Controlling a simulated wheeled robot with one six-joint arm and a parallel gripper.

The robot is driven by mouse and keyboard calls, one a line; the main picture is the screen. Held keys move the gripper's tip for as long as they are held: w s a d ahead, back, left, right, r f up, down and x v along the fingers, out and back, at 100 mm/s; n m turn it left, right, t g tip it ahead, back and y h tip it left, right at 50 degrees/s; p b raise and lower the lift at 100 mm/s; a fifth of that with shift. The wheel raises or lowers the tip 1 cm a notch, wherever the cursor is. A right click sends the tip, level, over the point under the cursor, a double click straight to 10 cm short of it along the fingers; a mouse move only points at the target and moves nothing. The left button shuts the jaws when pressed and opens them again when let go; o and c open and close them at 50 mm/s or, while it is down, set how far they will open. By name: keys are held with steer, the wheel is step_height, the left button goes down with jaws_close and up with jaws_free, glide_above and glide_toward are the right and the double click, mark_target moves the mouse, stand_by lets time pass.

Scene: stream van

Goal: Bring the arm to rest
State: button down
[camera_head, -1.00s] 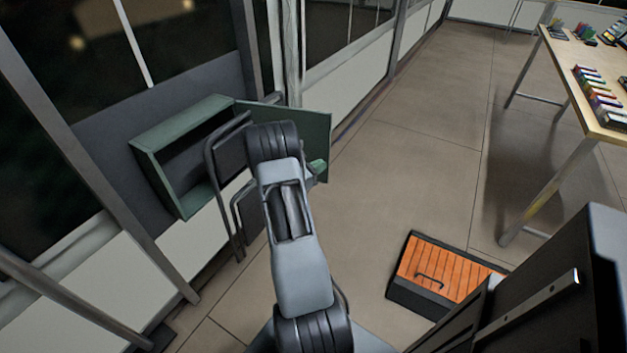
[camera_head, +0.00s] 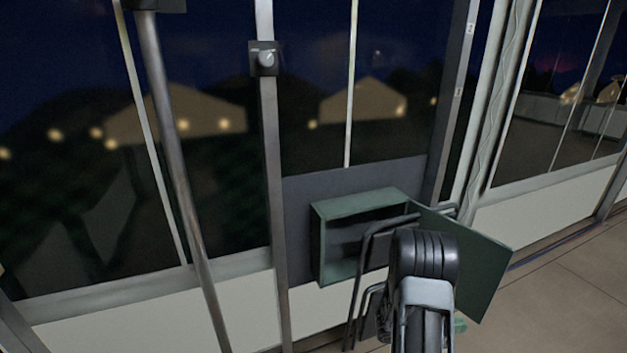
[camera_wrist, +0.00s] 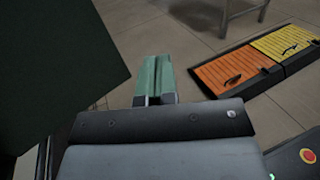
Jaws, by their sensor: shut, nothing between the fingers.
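My arm (camera_head: 424,285) rises in the lower right of the head view, in front of the open door of a green wall cabinet. My gripper (camera_wrist: 156,62) shows in the wrist view with its two green fingers together and nothing between them. In the head view only a small green part of the gripper (camera_head: 460,325) shows beside the arm, below the door. The arm hides the rest.
The green cabinet (camera_head: 362,204) hangs open and looks empty; its door (camera_head: 478,262) swings out close to my arm. A dark panel (camera_wrist: 55,60) fills the wrist view's left. Orange (camera_wrist: 235,68) and yellow (camera_wrist: 285,42) slatted covers lie on the floor. Open floor (camera_head: 575,285) is at right.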

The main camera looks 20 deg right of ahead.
steer(key=s+a+f+m+g+y, duration=0.3)
steer(key=s+m+y, duration=0.1)
steer(key=s+y, duration=0.1)
steer(key=s+a+r+m+y+p, duration=0.1)
steer(key=a+r+m+y+p, duration=0.25)
steer(key=a+r+m, duration=0.2)
steer(key=w+a+r+m+t+y+p, duration=0.2)
steer(key=a+r+t+y+p, duration=0.2)
steer(key=a+r, duration=0.8)
steer(key=w+a+r+m+t+y+p, duration=0.2)
steer(key=a+r+t+p, duration=0.6)
steer(key=r, duration=1.1)
steer(key=w+a+y+p, duration=0.1)
steer(key=a+y+p, duration=0.1)
steer(key=a, duration=0.3)
steer(key=shift+w+y+p, duration=0.3)
steer(key=shift+y+p, duration=0.05)
steer(key=shift+p, duration=0.2)
steer(key=shift+r+m, duration=0.1)
steer(key=shift+m, duration=0.15)
